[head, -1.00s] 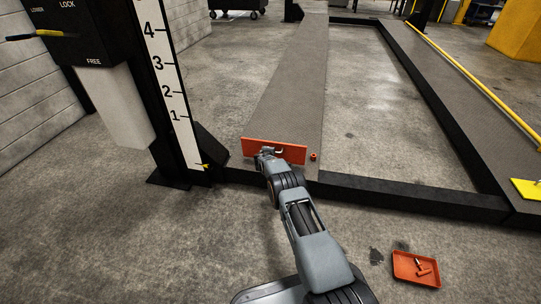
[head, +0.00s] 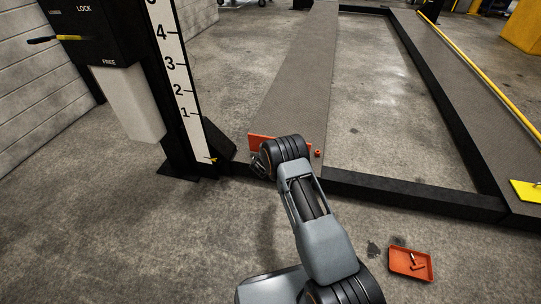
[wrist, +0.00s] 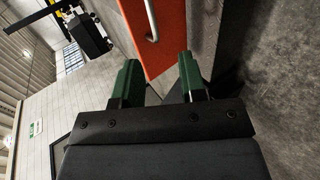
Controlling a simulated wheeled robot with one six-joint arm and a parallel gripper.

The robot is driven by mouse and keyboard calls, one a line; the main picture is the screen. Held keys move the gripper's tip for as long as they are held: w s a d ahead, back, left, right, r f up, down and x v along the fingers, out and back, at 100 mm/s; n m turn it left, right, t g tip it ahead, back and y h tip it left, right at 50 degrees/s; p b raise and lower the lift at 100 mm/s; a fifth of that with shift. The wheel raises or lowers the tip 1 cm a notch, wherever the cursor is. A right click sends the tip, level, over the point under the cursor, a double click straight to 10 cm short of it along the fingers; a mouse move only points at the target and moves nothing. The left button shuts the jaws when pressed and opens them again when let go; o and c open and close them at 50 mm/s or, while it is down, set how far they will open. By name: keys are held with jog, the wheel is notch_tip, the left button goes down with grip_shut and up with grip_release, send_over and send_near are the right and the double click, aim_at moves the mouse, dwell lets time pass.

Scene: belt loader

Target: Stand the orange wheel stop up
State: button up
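The orange wheel stop (head: 258,141) is a flat plate at the near end of the left grey runway. My arm covers much of it in the head view, and its exact tilt is hard to tell there. In the wrist view the orange plate (wrist: 149,52) slants just beyond my fingers, with a pale metal handle (wrist: 152,22) on its face. In the head view the gripper is mostly hidden by my wrist.
A black post with a white number scale (head: 172,72) and a LOCK/FREE box (head: 85,30) stands close on the left. An orange tray (head: 424,275) lies on the floor at the lower right. The floor in front is open.

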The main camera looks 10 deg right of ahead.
jog(key=shift+s+a+r, duration=0.25)
jog(key=shift+s+r, duration=0.05)
jog(key=shift+s, duration=0.2)
jog(key=shift+r, duration=0.1)
jog(key=s+d+r+m+g+h+p, duration=0.15)
jog(key=s+r+m+p, duration=0.35)
jog(key=r, duration=0.9)
jog(key=s+d+r+g+p, duration=0.1)
jog(key=s+d+r+p, duration=0.15)
jog(key=r+p, duration=0.75)
jog(key=s+d+r+m+g+h+p, duration=0.1)
jog(key=s+d+r+m+g+p, duration=0.3)
jog(key=r, duration=1.3)
jog(key=s+a+r+m+y+p, duration=0.1)
jog(key=s+a+r+y+p, duration=0.3)
jog(key=s+r+p, duration=0.4)
jog(key=s+a+r+m+y+p, duration=0.2)
jog(key=s+a+r+y+p, duration=0.2)
jog(key=s+r, duration=1.2)
jog(key=s+a+p, duration=0.2)
jog(key=s+p, duration=0.1)
jog(key=p, duration=0.1)
jog(key=shift+s+a+r, duration=0.3)
jog(key=shift+s+a, duration=0.1)
